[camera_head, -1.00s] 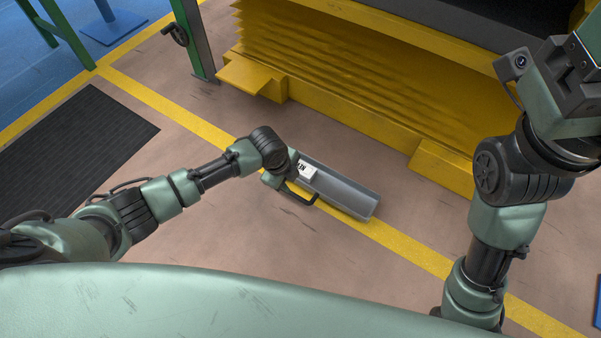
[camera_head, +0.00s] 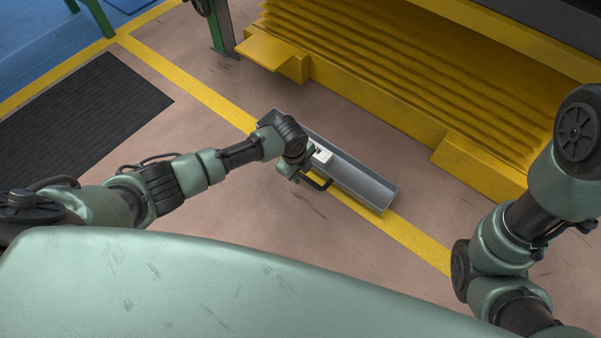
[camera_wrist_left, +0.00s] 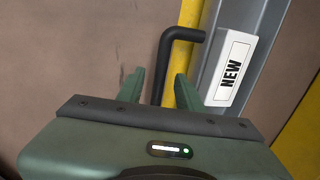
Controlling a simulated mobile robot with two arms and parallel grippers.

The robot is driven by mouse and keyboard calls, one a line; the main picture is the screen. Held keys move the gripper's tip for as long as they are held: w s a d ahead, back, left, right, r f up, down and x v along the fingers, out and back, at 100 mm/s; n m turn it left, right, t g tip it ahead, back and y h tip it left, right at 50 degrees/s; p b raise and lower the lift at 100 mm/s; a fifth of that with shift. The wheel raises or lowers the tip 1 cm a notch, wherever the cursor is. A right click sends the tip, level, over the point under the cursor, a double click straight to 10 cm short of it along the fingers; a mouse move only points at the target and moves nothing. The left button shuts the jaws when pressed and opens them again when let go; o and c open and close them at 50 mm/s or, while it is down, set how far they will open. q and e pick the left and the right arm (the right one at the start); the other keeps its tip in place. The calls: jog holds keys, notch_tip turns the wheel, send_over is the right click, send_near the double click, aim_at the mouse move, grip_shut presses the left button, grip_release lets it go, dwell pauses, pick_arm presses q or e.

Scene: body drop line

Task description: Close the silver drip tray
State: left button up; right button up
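The silver drip tray (camera_head: 362,184) is a long open trough out on the floor, with a gap between it and the yellow lift base. It has a black bar handle (camera_head: 321,184) on its near side and a white label reading "NEW" (camera_wrist_left: 232,68). My left gripper (camera_head: 303,176) is at the handle. In the left wrist view, its two green fingers (camera_wrist_left: 157,88) stand apart, with part of the black handle (camera_wrist_left: 163,65) between them and visible space beside it. My left wrist hides part of the tray in the head view. My right gripper is out of view.
The yellow ribbed lift base (camera_head: 400,100) stands behind the tray, with blocks (camera_head: 275,55) jutting forward. A green post (camera_head: 221,28) stands at the back left. A black mat (camera_head: 80,125) lies at left. Floor around the tray is clear.

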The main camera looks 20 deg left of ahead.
pick_arm(q)
grip_shut()
dwell(1.4)
